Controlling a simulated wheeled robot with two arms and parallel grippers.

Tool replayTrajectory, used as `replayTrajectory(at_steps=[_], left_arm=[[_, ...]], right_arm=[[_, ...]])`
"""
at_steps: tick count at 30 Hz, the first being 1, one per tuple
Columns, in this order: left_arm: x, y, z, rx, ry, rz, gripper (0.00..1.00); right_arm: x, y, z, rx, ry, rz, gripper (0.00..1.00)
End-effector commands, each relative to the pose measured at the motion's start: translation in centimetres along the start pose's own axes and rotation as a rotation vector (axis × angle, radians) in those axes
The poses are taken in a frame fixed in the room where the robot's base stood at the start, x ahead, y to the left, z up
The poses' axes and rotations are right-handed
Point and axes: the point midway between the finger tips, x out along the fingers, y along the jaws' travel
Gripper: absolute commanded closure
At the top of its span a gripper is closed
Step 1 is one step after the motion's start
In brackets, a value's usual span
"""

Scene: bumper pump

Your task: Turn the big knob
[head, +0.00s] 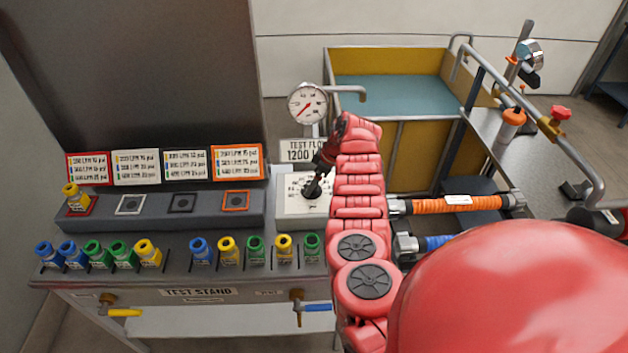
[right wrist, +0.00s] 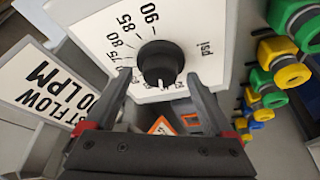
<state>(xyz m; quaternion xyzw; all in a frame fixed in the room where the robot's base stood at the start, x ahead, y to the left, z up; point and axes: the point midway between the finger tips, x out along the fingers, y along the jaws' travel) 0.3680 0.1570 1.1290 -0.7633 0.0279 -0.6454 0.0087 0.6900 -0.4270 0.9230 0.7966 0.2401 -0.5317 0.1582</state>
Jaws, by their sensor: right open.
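The big knob (right wrist: 160,64) is black and round with a white pointer mark. It sits on a white dial plate (right wrist: 115,38) marked with numbers and "psi". In the head view the dial plate (head: 292,207) is on the right part of the test stand, and the knob is largely hidden by my right gripper (head: 314,180). In the right wrist view my right gripper (right wrist: 160,90) is open, its two dark fingers on either side of the knob's near edge. I cannot tell whether they touch it. My left gripper is not in view.
Several coloured fittings (head: 201,251) stand along the stand's front. A pressure gauge (head: 307,104) and a "TEST FLOW" sign (head: 300,151) are behind the dial. Label cards (head: 185,166) stand at the back. Orange (head: 457,204) and blue hoses lie right of my arm.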

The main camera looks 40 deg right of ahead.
Motion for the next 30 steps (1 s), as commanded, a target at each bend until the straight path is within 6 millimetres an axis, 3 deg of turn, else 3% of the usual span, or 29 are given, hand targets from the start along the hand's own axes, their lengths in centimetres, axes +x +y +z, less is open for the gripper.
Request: replayTrajectory(at_steps=[12, 26, 30], left_arm=[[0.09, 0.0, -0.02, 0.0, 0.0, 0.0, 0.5], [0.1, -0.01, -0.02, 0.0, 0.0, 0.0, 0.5], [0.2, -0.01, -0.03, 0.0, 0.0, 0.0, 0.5]], right_arm=[[0.63, 0.02, 0.04, -0.003, -0.002, 0.003, 0.14], [0.61, 0.0, 0.04, -0.002, -0.002, 0.002, 0.97], [0.58, -0.01, 0.03, 0.002, -0.002, 0.004, 0.98]])
